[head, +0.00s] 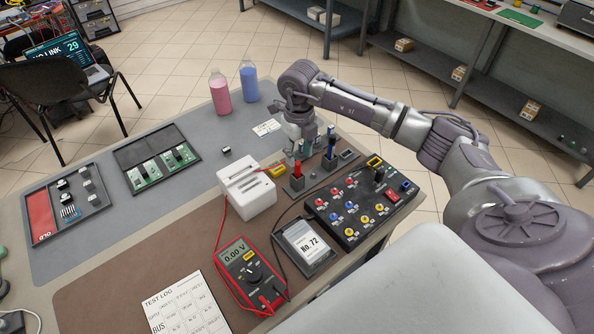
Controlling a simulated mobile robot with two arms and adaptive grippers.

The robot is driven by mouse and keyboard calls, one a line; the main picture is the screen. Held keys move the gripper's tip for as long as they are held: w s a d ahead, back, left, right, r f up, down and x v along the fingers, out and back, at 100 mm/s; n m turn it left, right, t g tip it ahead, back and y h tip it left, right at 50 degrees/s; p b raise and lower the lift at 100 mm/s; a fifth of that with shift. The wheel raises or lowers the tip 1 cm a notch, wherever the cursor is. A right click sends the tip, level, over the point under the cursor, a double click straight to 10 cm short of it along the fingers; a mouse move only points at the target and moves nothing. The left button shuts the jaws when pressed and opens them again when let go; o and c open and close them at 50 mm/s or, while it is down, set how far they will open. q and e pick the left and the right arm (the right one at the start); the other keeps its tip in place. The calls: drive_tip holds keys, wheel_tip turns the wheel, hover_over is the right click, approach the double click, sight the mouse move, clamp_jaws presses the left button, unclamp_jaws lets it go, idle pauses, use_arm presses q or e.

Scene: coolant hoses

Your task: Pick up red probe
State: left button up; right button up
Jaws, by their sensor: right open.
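The red probe (297,170) stands upright in a small holder on the table, just right of a white box. My right gripper (302,150) is above and around the top of the red probe, pointing down with its fingers apart. Whether the fingers touch the probe cannot be told, as the gripper partly hides its upper end. A dark probe (330,155) stands in a second holder close to the right. The red multimeter (251,274) lies nearer, reading 0.00 V, with red and black leads. My left gripper is out of view.
The white box (259,202) is close on the left of the probe. A black panel (339,228) with coloured jacks lies to the right. A pink bottle (220,93) and a blue bottle (249,82) stand behind.

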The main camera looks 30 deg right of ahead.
sight(298, 163)
drive_tip(key=shift+s+a+f+p, duration=0.1)
drive_tip(key=shift+a+f+p, duration=0.05)
drive_tip(key=shift+f+p, duration=0.25)
drive_tip(key=shift+s+a+f+p, duration=0.1)
drive_tip(key=shift+f+p, duration=0.15)
drive_tip(key=shift+f, duration=0.15)
wheel_tip(298, 163, down, 3)
drive_tip(key=shift+a+r+p, duration=0.15)
drive_tip(key=shift+r+p, duration=0.05)
drive_tip(key=shift+p, duration=0.2)
drive_tip(key=shift+f, duration=0.5)
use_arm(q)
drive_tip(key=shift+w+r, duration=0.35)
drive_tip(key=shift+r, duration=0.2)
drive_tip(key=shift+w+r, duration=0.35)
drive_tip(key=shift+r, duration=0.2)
use_arm(e)
clamp_jaws()
